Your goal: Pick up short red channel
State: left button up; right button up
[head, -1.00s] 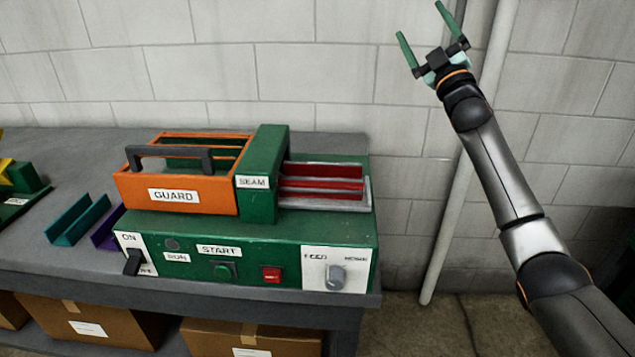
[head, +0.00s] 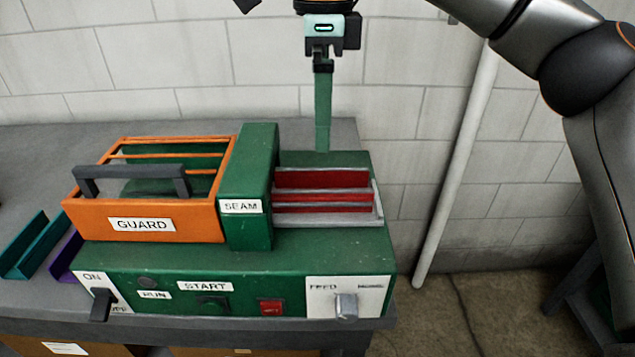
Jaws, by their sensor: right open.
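The short red channel (head: 322,179) lies in the grey tray (head: 377,208) at the right end of the green seam machine (head: 255,262). Its left end meets the green SEAM block (head: 248,185). My right gripper (head: 323,148) points down above and behind the channel, apart from it as far as I can tell. Its green fingers line up one behind the other, so the gap between them is hidden; it is open and holds nothing visible. My left gripper is not in view.
An orange GUARD cage (head: 140,222) with a dark handle stands left of the SEAM block. Teal (head: 35,245) and purple (head: 66,254) channels lie on the grey bench at left. A pale pipe (head: 455,165) runs up the wall at right.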

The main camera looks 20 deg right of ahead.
send_near(322, 182)
jog(key=s+f, duration=0.1)
jog(key=s+a+f, duration=0.1)
jog(key=s, duration=0.1)
jog(key=shift+f+b, duration=0.35)
jog(key=shift+w+d+f, duration=0.1)
jog(key=shift+w+f, duration=0.05)
jog(key=shift+f, duration=1.2)
jog(key=shift+w+f, duration=0.1)
jog(key=shift+f, duration=1.25)
jog(key=c, duration=1.4)
